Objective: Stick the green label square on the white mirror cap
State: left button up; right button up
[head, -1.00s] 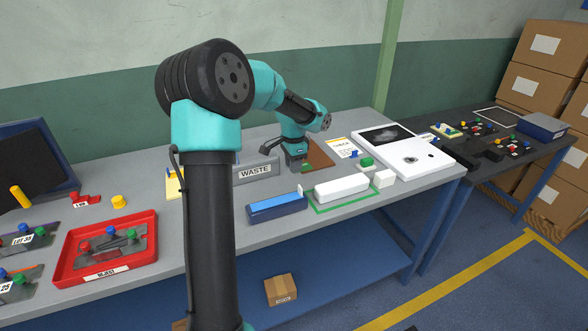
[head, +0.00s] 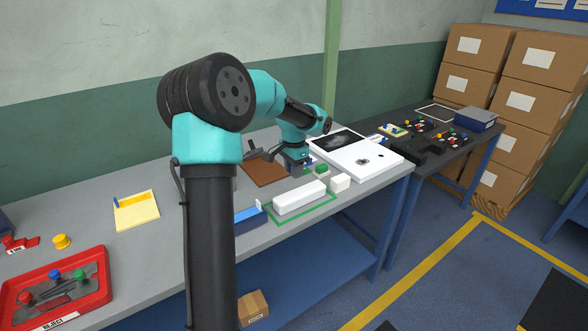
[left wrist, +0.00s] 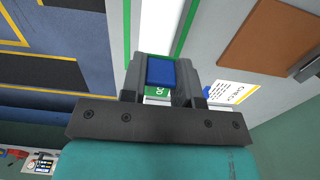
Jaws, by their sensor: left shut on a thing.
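The white mirror cap (head: 300,197) is a long white block lying inside a green outline on the grey bench. In the left wrist view the cap (left wrist: 161,28) lies past my fingertips. My left gripper (head: 296,163) is over the bench, behind the cap in the head view. It is shut on a blue piece (left wrist: 161,72) with the green label (left wrist: 157,91) beside it, which bears white lettering partly hidden by the jaws. The label appears apart from the cap. My right gripper is not in view.
A green block (head: 321,169), a brown mat (head: 262,173) and a white panel (head: 365,158) are behind. A card (left wrist: 232,92) shows in the wrist view.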

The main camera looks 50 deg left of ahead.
aim_at(294, 194)
pick_arm(q)
jog(key=shift+f, duration=3.25)
jog(key=shift+f, duration=0.7)
jog(key=o, duration=1)
jog(key=shift+c, duration=0.2)
jog(key=shift+r, duration=0.1)
jog(key=shift+r, duration=3.4)
